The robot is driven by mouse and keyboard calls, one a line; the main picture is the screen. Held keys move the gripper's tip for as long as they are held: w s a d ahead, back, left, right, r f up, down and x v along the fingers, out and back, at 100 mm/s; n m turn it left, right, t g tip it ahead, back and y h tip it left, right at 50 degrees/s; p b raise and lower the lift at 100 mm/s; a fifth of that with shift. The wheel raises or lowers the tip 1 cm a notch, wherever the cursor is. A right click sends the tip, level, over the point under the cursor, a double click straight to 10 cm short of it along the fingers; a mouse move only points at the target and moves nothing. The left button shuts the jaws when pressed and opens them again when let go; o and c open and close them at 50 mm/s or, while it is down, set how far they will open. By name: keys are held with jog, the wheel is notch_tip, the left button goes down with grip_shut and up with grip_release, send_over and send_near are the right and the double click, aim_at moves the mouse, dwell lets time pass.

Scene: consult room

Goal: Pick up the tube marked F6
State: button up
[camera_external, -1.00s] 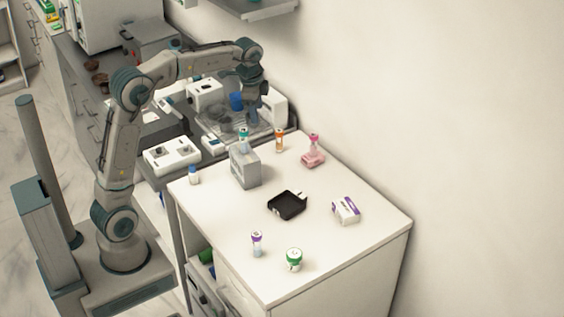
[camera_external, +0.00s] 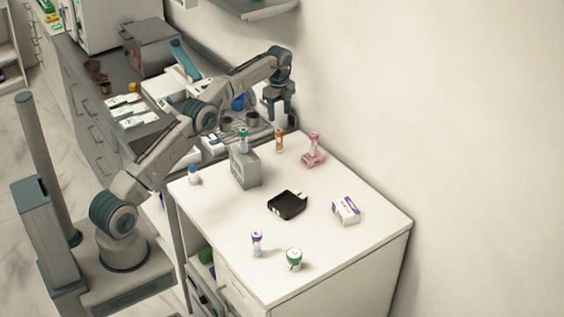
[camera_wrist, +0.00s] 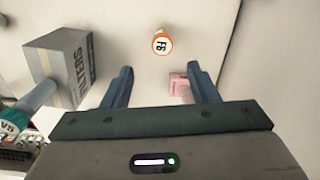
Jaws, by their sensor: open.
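The tube with an orange cap (camera_external: 279,140) stands upright near the far edge of the white table. In the wrist view its orange-rimmed cap (camera_wrist: 162,43) shows from above, with a mark that reads like F6, though the second character is not fully clear. My gripper (camera_external: 280,118) points down above and just behind this tube. In the wrist view my two fingers (camera_wrist: 160,70) are apart with nothing between them. The tube lies ahead of the gap, centred between the fingers and not touched.
A teal-capped tube (camera_external: 243,142) stands on a grey box (camera_external: 246,170), left of the orange one. A pink-capped tube (camera_external: 314,138) is at a pink block (camera_external: 313,160), on the right. A black tray (camera_external: 287,206), a purple-white carton (camera_external: 346,210) and other containers stand nearer.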

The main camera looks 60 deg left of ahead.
aim_at(279, 131)
notch_tip(279, 131, down, 8)
jog(key=shift+f+b, duration=0.1)
jog(key=shift+b, duration=0.55)
jog(key=shift+w+a+f+p, duration=0.15)
jog(key=shift+f+p, duration=0.25)
jog(key=shift+f, duration=1)
jog(key=shift+a+f+p, duration=0.1)
jog(key=shift+f+p, duration=0.3)
jog(key=shift+f, duration=1)
jog(key=c, duration=1)
